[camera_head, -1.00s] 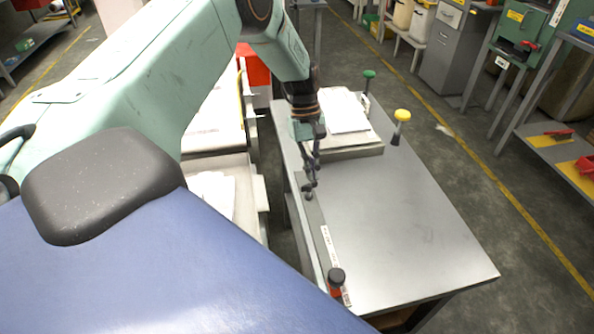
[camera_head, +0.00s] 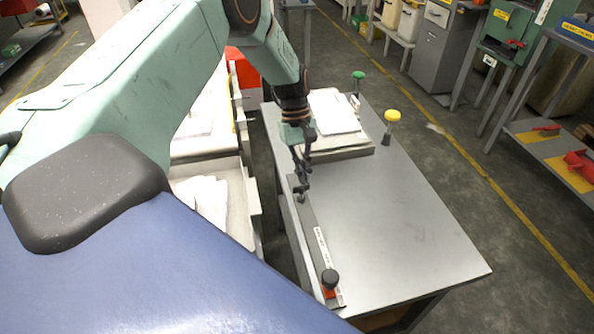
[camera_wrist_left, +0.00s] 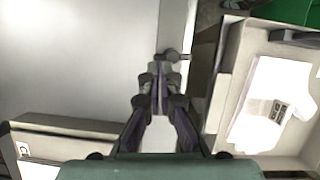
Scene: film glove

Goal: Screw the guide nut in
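A long grey guide bar (camera_head: 316,233) with a white label lies along the left edge of the metal table (camera_head: 400,225). A black knob with a red base (camera_head: 330,279) stands upright at its near end. A small dark knob-like piece (camera_head: 301,198), perhaps the guide nut, is at its far end; a dark rod-shaped piece (camera_wrist_left: 173,56) shows there in the wrist view. My left gripper (camera_head: 304,184) points down over this far end, its fingertips (camera_wrist_left: 159,82) close to that piece. The fingers are near each other; their grip is unclear. My right gripper is out of view.
A paper stack (camera_head: 335,112) lies on a block at the table's back. A green knob (camera_head: 358,76) and a yellow knob (camera_head: 392,116) stand at the back and right edges. The table's middle is bare.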

